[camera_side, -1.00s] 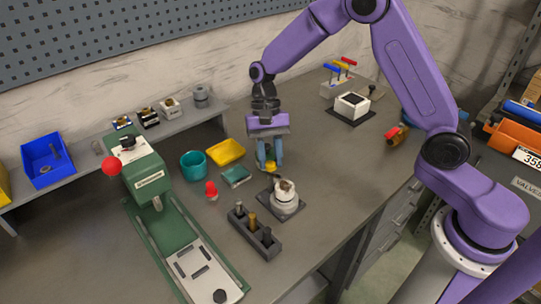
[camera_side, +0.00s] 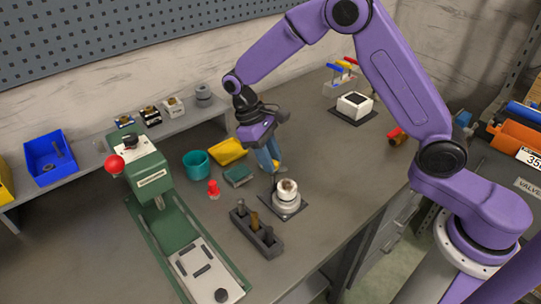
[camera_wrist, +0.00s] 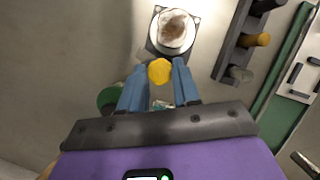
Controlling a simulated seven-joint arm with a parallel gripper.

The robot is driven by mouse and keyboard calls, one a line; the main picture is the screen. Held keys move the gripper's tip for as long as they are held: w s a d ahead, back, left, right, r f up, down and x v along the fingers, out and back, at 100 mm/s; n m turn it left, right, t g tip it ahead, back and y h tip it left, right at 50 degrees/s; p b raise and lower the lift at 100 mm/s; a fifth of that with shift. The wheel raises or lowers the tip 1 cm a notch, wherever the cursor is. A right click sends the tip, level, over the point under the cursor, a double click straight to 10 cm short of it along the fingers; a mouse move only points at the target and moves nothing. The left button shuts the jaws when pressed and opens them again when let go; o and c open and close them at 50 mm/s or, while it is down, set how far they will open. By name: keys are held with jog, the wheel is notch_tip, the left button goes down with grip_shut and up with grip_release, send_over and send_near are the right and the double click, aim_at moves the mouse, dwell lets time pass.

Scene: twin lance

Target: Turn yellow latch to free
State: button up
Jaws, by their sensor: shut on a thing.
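The yellow latch (camera_wrist: 159,71) is a small rounded knob between the blue fingertips of my gripper (camera_wrist: 158,74) in the wrist view. In the side view my gripper (camera_side: 272,160) is tilted, its fingers pointing down and right, and only a bit of the yellow latch (camera_side: 276,164) shows at the tips. The gripper is shut on the latch. Just beyond it stands a white round fixture (camera_side: 286,197) with a brownish top on a dark square plate; it also shows in the wrist view (camera_wrist: 173,34). The fingers hide how latch and fixture join.
A dark block (camera_side: 262,240) with several upright pegs stands in front of the fixture. Left are a red piece (camera_side: 213,189), a teal cup (camera_side: 195,164), a yellow tray (camera_side: 228,151) and a green press (camera_side: 150,178). A white box (camera_side: 354,105) stands at the back right.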

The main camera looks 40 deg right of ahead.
jog(key=shift+a+n+t+h, duration=0.15)
jog(key=shift+n+t+h, duration=0.4)
jog(key=shift+n, duration=1.35)
jog(key=o, duration=1)
jog(key=shift+o, duration=0.2)
jog(key=shift+r, duration=0.1)
jog(key=v, duration=1.7)
jog(key=shift+a, duration=0.15)
jog(key=shift+r, duration=0.1)
